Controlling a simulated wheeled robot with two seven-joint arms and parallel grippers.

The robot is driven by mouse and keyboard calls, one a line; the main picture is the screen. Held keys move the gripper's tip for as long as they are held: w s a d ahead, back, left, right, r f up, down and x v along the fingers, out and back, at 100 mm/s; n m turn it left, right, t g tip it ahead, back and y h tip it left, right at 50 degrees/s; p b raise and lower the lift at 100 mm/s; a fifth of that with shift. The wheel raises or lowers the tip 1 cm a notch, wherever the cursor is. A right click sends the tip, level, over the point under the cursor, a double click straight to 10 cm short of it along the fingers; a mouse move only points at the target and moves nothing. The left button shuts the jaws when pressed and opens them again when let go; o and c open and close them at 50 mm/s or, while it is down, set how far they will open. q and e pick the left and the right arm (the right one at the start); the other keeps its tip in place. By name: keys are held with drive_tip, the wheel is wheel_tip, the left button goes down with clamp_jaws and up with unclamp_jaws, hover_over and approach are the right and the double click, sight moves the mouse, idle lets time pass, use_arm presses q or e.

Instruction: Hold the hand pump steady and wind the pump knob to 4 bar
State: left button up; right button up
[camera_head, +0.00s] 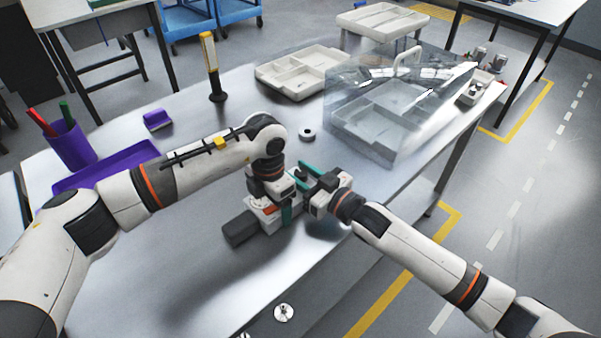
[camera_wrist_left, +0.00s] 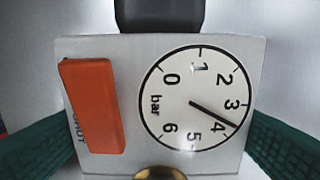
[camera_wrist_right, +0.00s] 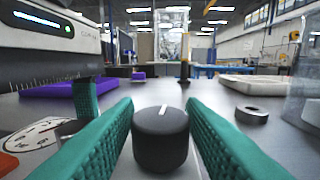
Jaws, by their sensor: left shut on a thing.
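The hand pump (camera_head: 265,213) is a pale block with a dark end on the bench. My left gripper (camera_head: 280,206) is shut on it, its green fingers at both sides of the body in the left wrist view. The round gauge (camera_wrist_left: 190,115) is marked 0 to 6 bar; its needle points between 3 and 4, nearer 4. An orange bar (camera_wrist_left: 92,105) sits beside it. The black pump knob (camera_wrist_right: 160,140) with a white line stands between the fingers of my right gripper (camera_wrist_right: 160,106); I cannot tell if they touch it.
A clear case (camera_head: 385,135) stands behind my right gripper, a pale tray (camera_head: 290,88) behind it to the left. A purple tray (camera_head: 110,165) and purple cup (camera_head: 72,148) are at the left. The bench's front edge is close.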

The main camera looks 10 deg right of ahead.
drive_tip(key=v, duration=1.2)
drive_tip(key=shift+w+f, duration=0.1)
drive_tip(key=x, duration=1.2)
drive_tip(key=shift+a, duration=0.1)
drive_tip(key=c, duration=0.7)
drive_tip(key=shift+a+m+t+h, duration=0.2)
drive_tip(key=shift+m+t+h, duration=0.1)
drive_tip(key=shift+h, duration=0.1)
drive_tip(key=shift+d+m+t+h, duration=0.1)
drive_tip(key=shift+m+t+h, duration=0.2)
drive_tip(key=shift+m+h, duration=0.15)
drive_tip(key=shift+d, duration=0.15)
